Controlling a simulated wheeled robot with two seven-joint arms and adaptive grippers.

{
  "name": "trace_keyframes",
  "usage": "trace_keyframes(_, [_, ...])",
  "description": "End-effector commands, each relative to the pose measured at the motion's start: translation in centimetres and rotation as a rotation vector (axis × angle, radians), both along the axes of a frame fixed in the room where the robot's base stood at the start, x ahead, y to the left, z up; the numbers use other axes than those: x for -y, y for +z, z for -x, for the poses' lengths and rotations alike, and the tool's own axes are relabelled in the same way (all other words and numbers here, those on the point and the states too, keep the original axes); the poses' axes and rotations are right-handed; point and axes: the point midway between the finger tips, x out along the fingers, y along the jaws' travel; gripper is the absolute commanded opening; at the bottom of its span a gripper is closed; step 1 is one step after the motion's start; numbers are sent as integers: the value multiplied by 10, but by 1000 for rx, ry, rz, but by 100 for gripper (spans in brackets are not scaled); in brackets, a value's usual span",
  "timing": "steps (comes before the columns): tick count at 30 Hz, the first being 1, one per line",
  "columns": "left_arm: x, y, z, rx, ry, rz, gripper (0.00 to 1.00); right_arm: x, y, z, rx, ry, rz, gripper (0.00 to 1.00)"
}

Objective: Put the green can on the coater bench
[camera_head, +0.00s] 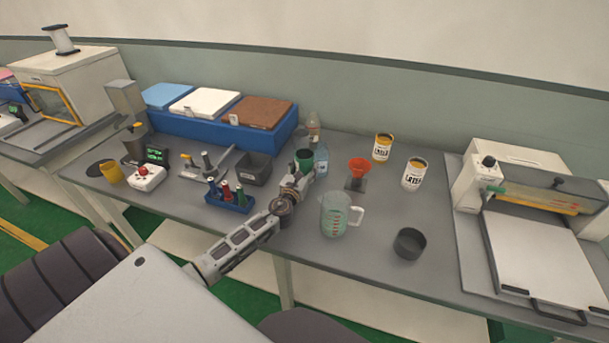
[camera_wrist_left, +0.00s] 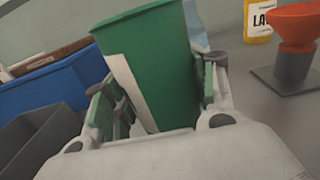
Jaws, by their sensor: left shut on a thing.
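The green can (camera_head: 304,157) is between the fingers of my left gripper (camera_head: 299,178), near the middle of the grey bench. In the left wrist view the green can (camera_wrist_left: 155,62) stands tall between both fingers (camera_wrist_left: 160,110), with a white patch on its side. My left gripper is shut on it. I cannot tell whether the can's base touches the bench. The coater (camera_head: 530,225), a white machine with a flat plate, stands at the right on a grey bench surface (camera_head: 460,262). My right gripper is not in view.
A dark grey bin (camera_head: 256,169) and a blue rack (camera_head: 229,201) are to the left.

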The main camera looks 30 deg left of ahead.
Motion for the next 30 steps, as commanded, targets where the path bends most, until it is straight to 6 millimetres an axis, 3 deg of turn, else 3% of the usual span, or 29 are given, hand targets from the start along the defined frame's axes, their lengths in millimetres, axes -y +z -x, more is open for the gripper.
trace_keyframes(9, [0, -27, 0, 1, 0, -1, 16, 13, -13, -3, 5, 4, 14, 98])
trace_keyframes(15, [0, -27, 0, 1, 0, 0, 16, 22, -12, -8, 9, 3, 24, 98])
trace_keyframes(26, [0, -31, 0, 1, 0, 0, 16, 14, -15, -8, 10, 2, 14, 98])
trace_keyframes(27, [0, -31, 0, 0, 0, 0, 60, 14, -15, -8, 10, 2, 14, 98])
trace_keyframes(30, [0, -31, 0, 0, -1, 0, 73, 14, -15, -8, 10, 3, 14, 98])
